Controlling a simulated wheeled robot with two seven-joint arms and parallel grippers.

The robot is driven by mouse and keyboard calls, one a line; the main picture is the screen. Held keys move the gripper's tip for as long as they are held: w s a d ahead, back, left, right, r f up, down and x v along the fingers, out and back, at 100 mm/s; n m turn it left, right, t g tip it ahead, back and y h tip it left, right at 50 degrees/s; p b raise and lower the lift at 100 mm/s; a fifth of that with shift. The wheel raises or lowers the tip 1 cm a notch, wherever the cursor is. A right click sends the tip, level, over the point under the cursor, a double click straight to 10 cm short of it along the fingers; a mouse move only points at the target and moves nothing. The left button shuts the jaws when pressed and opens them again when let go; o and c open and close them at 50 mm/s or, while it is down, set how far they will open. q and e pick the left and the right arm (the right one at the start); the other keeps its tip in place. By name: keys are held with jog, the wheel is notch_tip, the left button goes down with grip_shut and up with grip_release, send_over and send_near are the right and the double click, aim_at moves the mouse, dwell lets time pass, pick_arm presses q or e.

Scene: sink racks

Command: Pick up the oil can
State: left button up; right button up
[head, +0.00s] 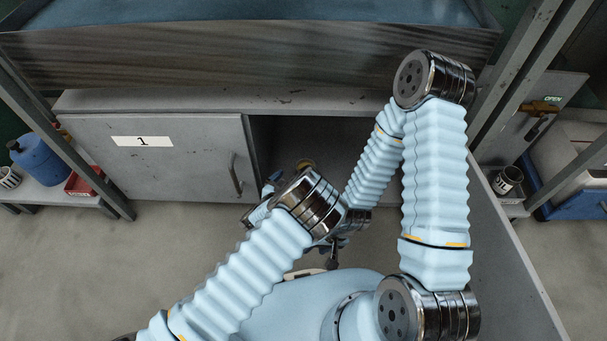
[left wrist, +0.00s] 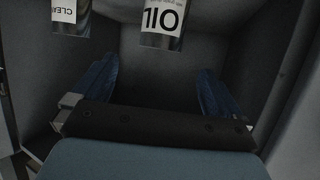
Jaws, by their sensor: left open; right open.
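My right gripper (head: 333,254) is open and empty, low in front of the cabinet. I cannot make out the can in the head view.
Another container (left wrist: 68,12) with a partly cut label stands left of the can. The grey cabinet (head: 180,175) has a closed door marked 1 beside the dark open compartment. An open door panel (head: 510,250) bounds the right side. A blue jug (head: 40,158) stands far left.

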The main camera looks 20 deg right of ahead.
pick_arm(q)
jog(key=x, duration=0.3)
jog(key=b+x, duration=0.1)
jog(key=x, duration=0.2)
jog(key=b+x, duration=0.1)
jog(key=x, duration=0.3)
jog(key=shift+s+a+f, duration=0.1)
jog(key=shift+a+f, duration=0.05)
jog(key=shift+f, duration=0.2)
jog(key=shift+w+d, duration=0.25)
jog(key=shift+w, duration=0.05)
jog(key=shift+c, duration=0.5)
jog(key=c, duration=1.3)
